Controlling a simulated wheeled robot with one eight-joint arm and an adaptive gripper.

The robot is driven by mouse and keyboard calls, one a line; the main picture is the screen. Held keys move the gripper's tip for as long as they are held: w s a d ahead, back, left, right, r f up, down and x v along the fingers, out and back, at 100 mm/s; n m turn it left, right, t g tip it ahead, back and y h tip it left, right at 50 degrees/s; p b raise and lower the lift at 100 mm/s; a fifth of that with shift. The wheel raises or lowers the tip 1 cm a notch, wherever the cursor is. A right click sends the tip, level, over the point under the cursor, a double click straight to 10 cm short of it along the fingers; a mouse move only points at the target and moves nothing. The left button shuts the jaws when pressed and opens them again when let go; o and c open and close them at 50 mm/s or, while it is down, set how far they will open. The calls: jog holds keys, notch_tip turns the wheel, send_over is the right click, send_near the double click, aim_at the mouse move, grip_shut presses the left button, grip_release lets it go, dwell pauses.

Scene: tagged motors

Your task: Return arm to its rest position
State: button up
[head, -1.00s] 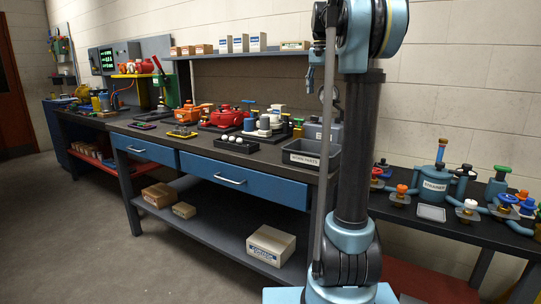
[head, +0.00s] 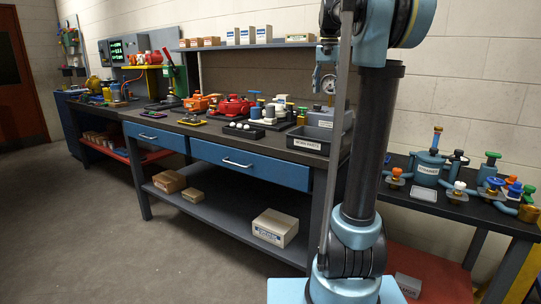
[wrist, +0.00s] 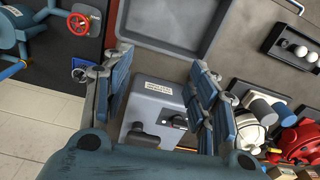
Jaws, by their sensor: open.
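In the wrist view my gripper (wrist: 160,90) is open, its two blue-grey fingers spread apart with nothing held between them. Beyond the fingers is a grey labelled unit (wrist: 152,100) with a black knob on its front. I cannot tell its distance from the fingertips. In the head view my blue and black arm (head: 375,150) stands upright at the right of centre, with its upper joint at the top edge.
A workbench (head: 250,149) with blue drawers runs to the left. A grey worn-parts bin (head: 308,144) sits at its right end, close to my arm. A red motor (head: 235,106) stands farther along. A strainer (head: 427,170) stands on the right bench. Open floor lies at front left.

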jog(key=s+a+f+n+t, duration=0.2)
jog(key=s+f+n, duration=0.4)
jog(key=s+f, duration=2.7)
notch_tip(320, 180, down, 4)
jog(key=shift+s+a+f, duration=0.15)
jog(key=shift+s+a, duration=0.1)
jog(key=shift+s, duration=0.1)
